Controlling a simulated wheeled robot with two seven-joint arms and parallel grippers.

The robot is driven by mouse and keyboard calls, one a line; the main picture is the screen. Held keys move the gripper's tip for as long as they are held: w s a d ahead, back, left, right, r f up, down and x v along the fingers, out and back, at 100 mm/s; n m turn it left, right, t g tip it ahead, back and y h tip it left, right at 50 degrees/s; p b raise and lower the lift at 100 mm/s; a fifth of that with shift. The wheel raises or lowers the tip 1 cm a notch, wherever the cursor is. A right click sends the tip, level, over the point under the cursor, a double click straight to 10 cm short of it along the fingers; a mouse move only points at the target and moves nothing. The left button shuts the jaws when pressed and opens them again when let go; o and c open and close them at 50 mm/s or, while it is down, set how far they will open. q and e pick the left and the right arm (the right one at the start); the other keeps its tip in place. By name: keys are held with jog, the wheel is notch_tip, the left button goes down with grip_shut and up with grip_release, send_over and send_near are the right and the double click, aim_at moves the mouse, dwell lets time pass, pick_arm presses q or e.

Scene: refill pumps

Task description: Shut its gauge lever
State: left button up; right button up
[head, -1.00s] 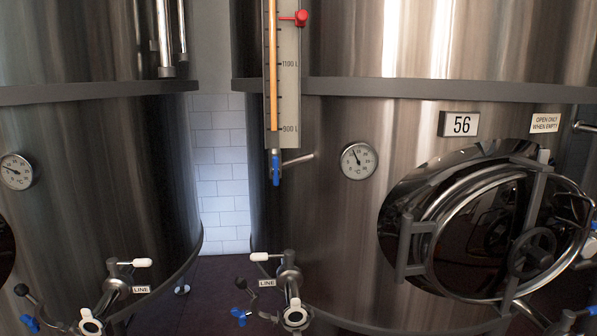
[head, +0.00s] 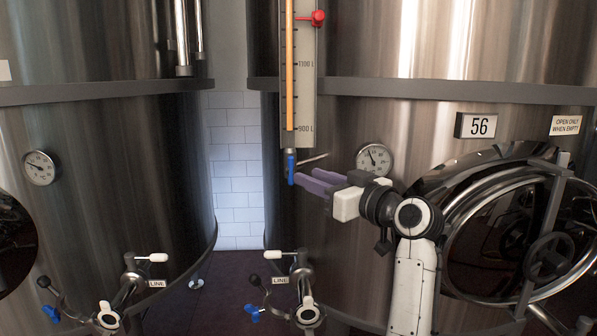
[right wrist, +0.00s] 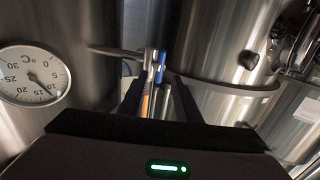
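The sight gauge (head: 302,80) with an orange column hangs on the front of tank 56. At its lower end is a small blue gauge lever (head: 291,168), pointing down in line with the gauge tube. My right gripper (head: 303,181) has its purple fingers reaching left, with the tips right by the lever. In the right wrist view the blue lever (right wrist: 160,68) shows in the gap between the two dark, spread fingers (right wrist: 157,85). The gripper looks open; I cannot tell whether a finger touches the lever. My left gripper is not in view.
A round dial thermometer (head: 374,160) sits just behind and above my right gripper. A red marker (head: 318,18) is higher on the gauge. The round manway door (head: 520,235) is to the right. Line valves (head: 303,290) are below. A second tank (head: 100,180) stands left.

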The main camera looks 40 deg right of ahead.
aim_at(293, 171)
jog(key=w, duration=0.5)
jog(key=shift+w+a, duration=0.15)
jog(key=shift+w, duration=0.1)
jog(key=shift+f, duration=0.1)
grip_shut()
